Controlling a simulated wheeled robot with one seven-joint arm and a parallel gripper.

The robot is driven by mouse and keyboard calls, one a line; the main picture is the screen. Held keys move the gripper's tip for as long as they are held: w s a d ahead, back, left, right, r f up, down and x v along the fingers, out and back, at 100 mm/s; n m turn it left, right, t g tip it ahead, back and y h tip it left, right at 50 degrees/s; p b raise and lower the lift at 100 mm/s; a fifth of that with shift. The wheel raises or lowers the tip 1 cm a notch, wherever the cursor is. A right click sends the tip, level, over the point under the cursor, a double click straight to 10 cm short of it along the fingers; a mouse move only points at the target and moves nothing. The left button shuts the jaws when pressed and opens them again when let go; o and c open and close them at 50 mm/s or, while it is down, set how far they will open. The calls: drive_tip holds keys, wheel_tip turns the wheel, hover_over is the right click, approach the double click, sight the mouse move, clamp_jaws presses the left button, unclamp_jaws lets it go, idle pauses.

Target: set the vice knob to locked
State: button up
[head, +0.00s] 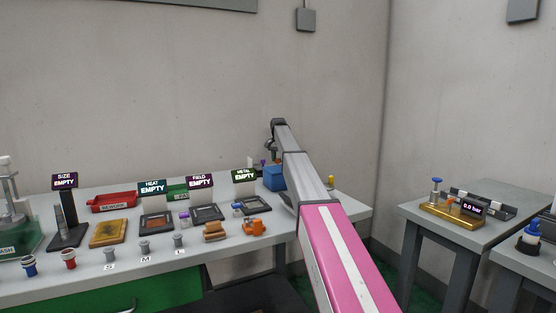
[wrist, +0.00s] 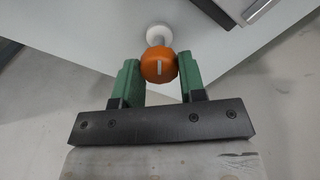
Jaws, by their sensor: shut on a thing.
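In the wrist view, an orange round knob (wrist: 152,72) with a short pale pointer line sits between the two green fingers of my gripper (wrist: 158,78). The fingers are shut on its sides. A grey shaft runs from the knob to a white round piece (wrist: 159,33) beyond it. The pale line runs roughly up and down in this view. No locked or unlocked marking is readable. In the head view my arm reaches over the right end of the long bench, and I cannot make out the gripper or the knob there.
The long bench (head: 345,199) holds display signs, trays and small parts. An orange part (head: 254,228) and a blue box (head: 274,178) stand near my arm. Open floor lies between the tables.

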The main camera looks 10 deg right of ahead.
sight(278, 159)
drive_tip(key=m, duration=0.6)
drive_tip(key=shift+m, duration=0.3)
idle(0.4)
drive_tip(key=o, duration=0.9)
drive_tip(key=shift+r, duration=0.1)
wheel_tip(278, 159, up, 11)
drive_tip(key=shift+f, duration=0.2)
